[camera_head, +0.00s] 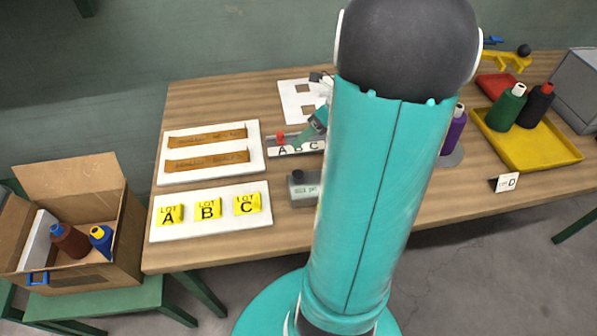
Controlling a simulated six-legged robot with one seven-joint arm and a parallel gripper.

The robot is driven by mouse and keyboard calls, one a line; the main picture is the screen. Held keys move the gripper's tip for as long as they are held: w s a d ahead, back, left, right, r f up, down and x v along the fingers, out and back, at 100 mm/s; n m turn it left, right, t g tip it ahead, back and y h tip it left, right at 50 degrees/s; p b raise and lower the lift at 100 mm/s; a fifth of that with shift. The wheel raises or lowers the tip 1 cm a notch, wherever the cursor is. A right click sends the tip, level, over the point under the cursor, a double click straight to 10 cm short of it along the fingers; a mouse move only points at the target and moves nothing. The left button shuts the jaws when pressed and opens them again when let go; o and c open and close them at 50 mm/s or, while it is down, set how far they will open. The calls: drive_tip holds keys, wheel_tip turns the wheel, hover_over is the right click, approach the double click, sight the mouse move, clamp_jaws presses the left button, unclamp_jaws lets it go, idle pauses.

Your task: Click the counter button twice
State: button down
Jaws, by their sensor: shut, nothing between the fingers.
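The counter (304,190) is a small grey box with a pale display on its front. It stands near the table's front edge, just left of my upright teal arm link, which covers its right side. A round black button (298,174) sits on top at its left end. My arm fills the middle of the view and bends at a dark joint at the top.
Left of the counter lies a white board (180,231) with yellow lot labels A, B, C. Behind are a board with brown strips (168,152) and an A B C rail (281,153) with a red knob. A yellow tray (550,153) with bobbins stands right, a cardboard box (120,240) left.

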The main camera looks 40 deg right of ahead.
sight(302, 172)
drive_tip(key=shift+f, duration=4.35)
drive_tip(key=shift+f, duration=0.1)
drive_tip(key=shift+f, duration=0.3)
drive_tip(key=shift+f, duration=0.6)
drive_tip(key=shift+r, duration=1.05)
drive_tip(key=shift+r, duration=0.1)
drive_tip(key=shift+r, duration=2.4)
